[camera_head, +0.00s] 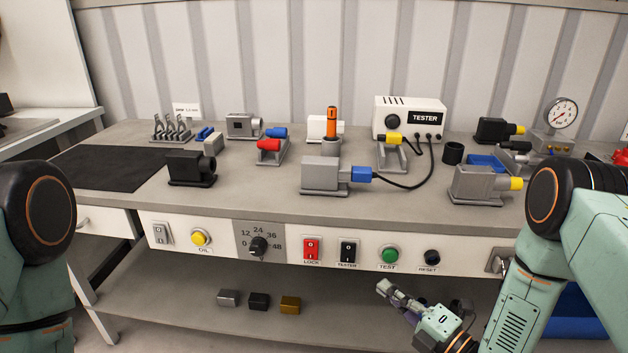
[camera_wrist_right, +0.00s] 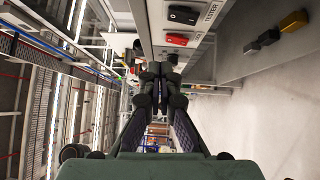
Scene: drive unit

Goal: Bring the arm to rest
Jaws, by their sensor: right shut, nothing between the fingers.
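My right gripper (camera_head: 397,293) is in front of the workbench, below the level of its top, near the front panel's lower edge. It is shut and empty. In the right wrist view, its fingers (camera_wrist_right: 160,80) meet at the tips with nothing between them. The right arm comes in from the right of the head view. My left arm shows only as a rounded joint at the left edge of the head view, and the left gripper is out of the picture.
The bench (camera_head: 240,205) carries a tester (camera_head: 409,118), several drive units and a black mat (camera_head: 110,167). The front panel holds a red lock switch (camera_head: 311,249) and a green test button (camera_head: 389,255). Three small blocks (camera_head: 259,301) lie on the lower shelf, left of the gripper.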

